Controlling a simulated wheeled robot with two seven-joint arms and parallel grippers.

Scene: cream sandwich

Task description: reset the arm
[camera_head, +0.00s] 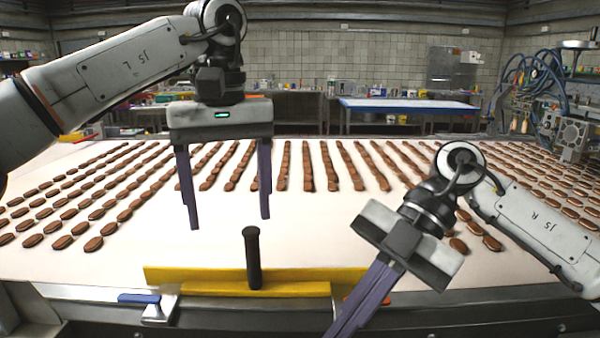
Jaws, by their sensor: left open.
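My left gripper (229,221) hangs above the white belt with its two purple fingers wide apart, pointing down. It is empty. My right gripper (345,325) is tilted, its fingers close together at the middle of the palm and pointing down-left over the table's front edge. The fingertips reach the bottom of the picture, and I see nothing held between them. A yellow bar (205,280) with an upright black handle (252,258) lies along the front edge, between the two grippers.
Rows of brown sandwich biscuits (307,170) cover the white belt (300,230). A blue-handled scraper (158,308) lies at the front left; an orange-handled tool (353,298) is partly hidden beside my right fingers. Machinery with blue hoses (540,80) stands at right.

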